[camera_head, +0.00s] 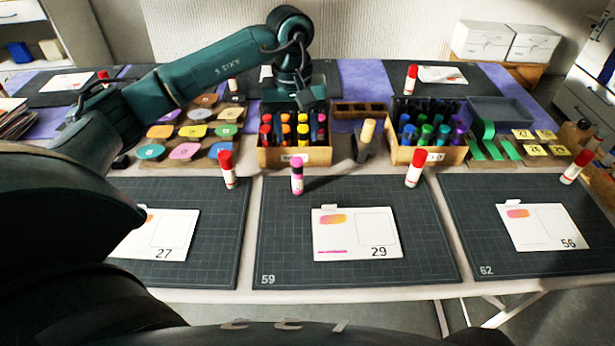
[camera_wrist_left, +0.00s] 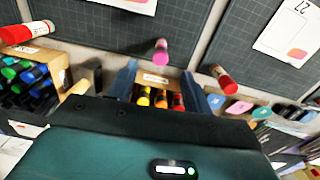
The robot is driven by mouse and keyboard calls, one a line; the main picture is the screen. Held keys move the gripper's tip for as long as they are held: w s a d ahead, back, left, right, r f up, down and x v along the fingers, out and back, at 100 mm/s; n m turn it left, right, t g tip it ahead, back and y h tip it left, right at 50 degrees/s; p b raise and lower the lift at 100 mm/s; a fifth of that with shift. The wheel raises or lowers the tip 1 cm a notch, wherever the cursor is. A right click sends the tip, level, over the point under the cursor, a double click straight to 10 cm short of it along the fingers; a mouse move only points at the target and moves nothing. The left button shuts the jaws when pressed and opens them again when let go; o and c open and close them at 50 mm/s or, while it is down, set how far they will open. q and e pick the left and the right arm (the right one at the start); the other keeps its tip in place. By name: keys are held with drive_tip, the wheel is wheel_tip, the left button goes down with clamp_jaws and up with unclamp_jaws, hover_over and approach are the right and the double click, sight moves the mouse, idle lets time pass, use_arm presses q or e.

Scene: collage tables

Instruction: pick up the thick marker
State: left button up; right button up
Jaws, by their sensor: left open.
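A thick pink marker (camera_head: 297,176) with a dark band near its top stands upright at the back edge of the middle mat, in front of the wooden box of warm-coloured markers (camera_head: 295,157). It also shows in the left wrist view (camera_wrist_left: 161,52), beyond the fingers. My left gripper (camera_head: 303,98) hangs over the back of that box. In the left wrist view its two fingers (camera_wrist_left: 159,76) are apart, with the box and several marker caps seen between them. Nothing is held. My right gripper is not in view.
Red-capped glue sticks (camera_head: 227,169) (camera_head: 416,167) stand on both sides of the pink marker. A box of cool-coloured markers (camera_head: 430,156) and a grey holder (camera_head: 362,148) are to the right. Card 29 (camera_head: 355,235) lies on the middle mat (camera_head: 285,268), which has bare room around it.

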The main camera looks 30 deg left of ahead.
sight(294, 161)
use_arm(q)
drive_tip(key=shift+w+a, duration=0.1)
drive_tip(key=shift+a, duration=0.4)
wheel_tip(294, 161, down, 7)
drive_tip(key=shift+f+p, duration=0.15)
drive_tip(key=shift+p, duration=0.2)
drive_tip(key=shift+w+d+f+p, duration=0.15)
drive_tip(key=shift+f+p, duration=0.1)
drive_tip(key=shift+f, duration=1.1)
drive_tip(key=shift+w+d+f+p, duration=0.15)
drive_tip(key=shift+f+p, duration=0.1)
drive_tip(key=shift+f, duration=1.1)
drive_tip(key=shift+a, duration=0.1)
drive_tip(key=shift+c, duration=0.3)
drive_tip(key=c, duration=0.7)
